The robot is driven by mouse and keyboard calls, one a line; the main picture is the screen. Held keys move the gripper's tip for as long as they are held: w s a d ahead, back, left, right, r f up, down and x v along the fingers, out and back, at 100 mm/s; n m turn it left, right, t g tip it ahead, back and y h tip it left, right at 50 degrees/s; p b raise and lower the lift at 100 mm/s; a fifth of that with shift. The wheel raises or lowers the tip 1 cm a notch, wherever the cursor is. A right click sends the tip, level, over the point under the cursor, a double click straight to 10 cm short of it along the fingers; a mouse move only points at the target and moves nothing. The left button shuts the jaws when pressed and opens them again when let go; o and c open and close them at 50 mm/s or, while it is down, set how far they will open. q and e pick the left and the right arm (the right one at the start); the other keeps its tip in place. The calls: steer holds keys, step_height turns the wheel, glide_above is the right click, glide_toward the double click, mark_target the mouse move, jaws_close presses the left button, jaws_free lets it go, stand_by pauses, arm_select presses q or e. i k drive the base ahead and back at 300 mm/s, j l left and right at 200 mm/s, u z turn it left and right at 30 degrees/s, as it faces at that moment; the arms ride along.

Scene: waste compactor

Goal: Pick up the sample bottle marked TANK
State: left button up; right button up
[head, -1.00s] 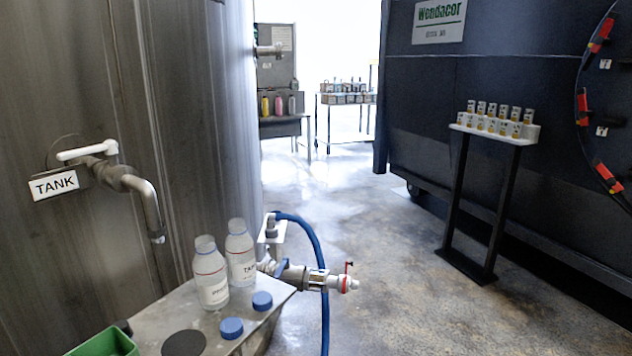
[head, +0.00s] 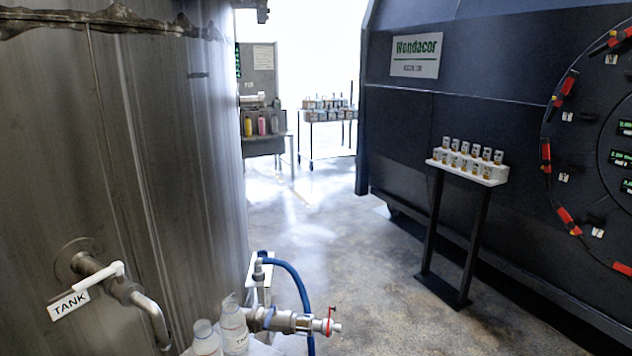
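Two clear sample bottles with white labels stand side by side at the bottom of the head view, cut off by the lower edge. The right bottle (head: 233,330) carries a label that seems to read TANK, only partly visible. The left bottle (head: 205,340) stands just beside it, its label mostly out of frame. Neither of my grippers shows in this view.
A tap with a TANK tag (head: 69,305) juts from the steel tank (head: 165,180) at left. A valve (head: 290,321) and blue hose (head: 298,280) stand right of the bottles. A narrow stand (head: 466,170) holds several small vials. Floor between is clear.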

mark_target(233, 325)
steer(key=i+l, duration=0.1)
steer(key=i, duration=0.35)
steer(key=i+l+u, duration=0.1)
steer(key=i, duration=0.4)
steer(key=i+l, duration=0.2)
steer(key=i, duration=0.25)
steer(key=i+l, duration=0.15)
steer(key=i, duration=0.3)
steer(key=i+l+u, duration=0.1)
steer(key=i, duration=0.35)
steer(key=i+l, duration=0.25)
steer(key=i, duration=0.2)
steer(key=u, duration=0.9)
steer(key=i+l+u, duration=0.1)
steer(key=u, duration=0.75)
steer(key=l+u, duration=0.1)
steer(key=u, duration=0.35)
steer(key=l+u, duration=0.1)
steer(key=u, duration=2.4)
